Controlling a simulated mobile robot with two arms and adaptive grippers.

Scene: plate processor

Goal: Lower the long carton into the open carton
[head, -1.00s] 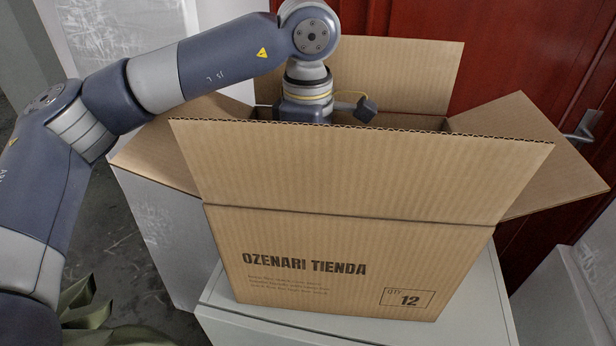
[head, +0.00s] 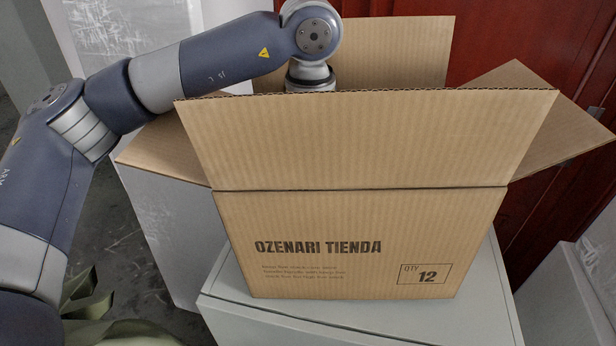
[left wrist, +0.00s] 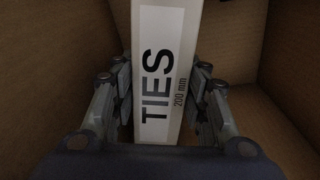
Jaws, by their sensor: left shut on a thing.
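The open carton (head: 355,235) is a brown box marked OZENARI TIENDA with its flaps spread. It stands on a pale cabinet. My left arm reaches down behind the front flap (head: 365,140), which hides the gripper in the head view. In the left wrist view my left gripper (left wrist: 165,88) is shut on the long carton (left wrist: 168,60), a white narrow box marked TIES, 200 mm. Brown cardboard walls (left wrist: 270,70) surround it on both sides, so it is inside the open carton. The long carton's lower end and any contact with the bottom cannot be seen. My right gripper is out of view.
The pale cabinet top (head: 250,312) shows in front of the open carton. A red door (head: 500,40) stands behind, and a side flap (head: 550,110) sticks out to the right. Green leaves (head: 90,310) are at lower left.

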